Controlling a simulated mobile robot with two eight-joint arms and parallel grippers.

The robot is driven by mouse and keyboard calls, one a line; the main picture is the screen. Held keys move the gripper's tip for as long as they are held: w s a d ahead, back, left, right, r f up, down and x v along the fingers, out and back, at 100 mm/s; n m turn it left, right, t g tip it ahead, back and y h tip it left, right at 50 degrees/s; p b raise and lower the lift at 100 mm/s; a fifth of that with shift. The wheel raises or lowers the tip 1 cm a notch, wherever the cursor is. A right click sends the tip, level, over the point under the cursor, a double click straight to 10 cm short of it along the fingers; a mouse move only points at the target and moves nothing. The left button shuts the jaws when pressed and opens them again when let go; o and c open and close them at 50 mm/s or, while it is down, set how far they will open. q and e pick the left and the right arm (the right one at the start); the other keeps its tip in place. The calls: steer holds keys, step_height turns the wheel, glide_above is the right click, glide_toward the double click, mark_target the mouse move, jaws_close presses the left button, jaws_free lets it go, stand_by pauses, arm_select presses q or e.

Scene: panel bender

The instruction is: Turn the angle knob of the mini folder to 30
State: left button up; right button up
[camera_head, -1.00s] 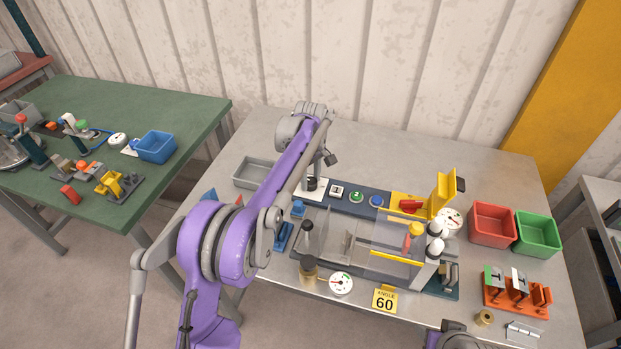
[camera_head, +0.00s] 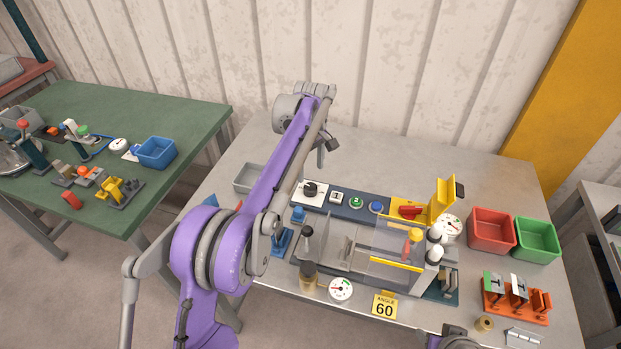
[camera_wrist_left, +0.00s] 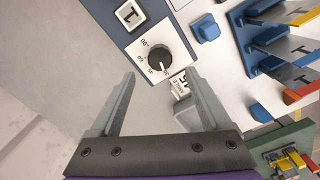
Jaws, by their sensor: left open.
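The angle knob (camera_head: 311,189) is a black round knob on a white plate at the left end of the mini folder's dark blue control strip (camera_head: 342,201). In the left wrist view the knob (camera_wrist_left: 161,60) has a small white pointer mark toward its lower right, with a printed scale around its left side; I cannot read its exact setting. My left gripper (camera_head: 327,144) is open and empty, above and behind the knob, not touching it. In the wrist view its two fingers (camera_wrist_left: 160,85) spread either side below the knob.
The mini folder (camera_head: 370,240) with its clear guard stands on the grey table. A grey tray (camera_head: 249,177) lies left; red (camera_head: 491,231) and green bins (camera_head: 536,239) right.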

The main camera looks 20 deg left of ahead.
arm_select(q)
step_height(320, 180, up, 4)
steer(key=shift+f, duration=0.1)
stand_by(0.6)
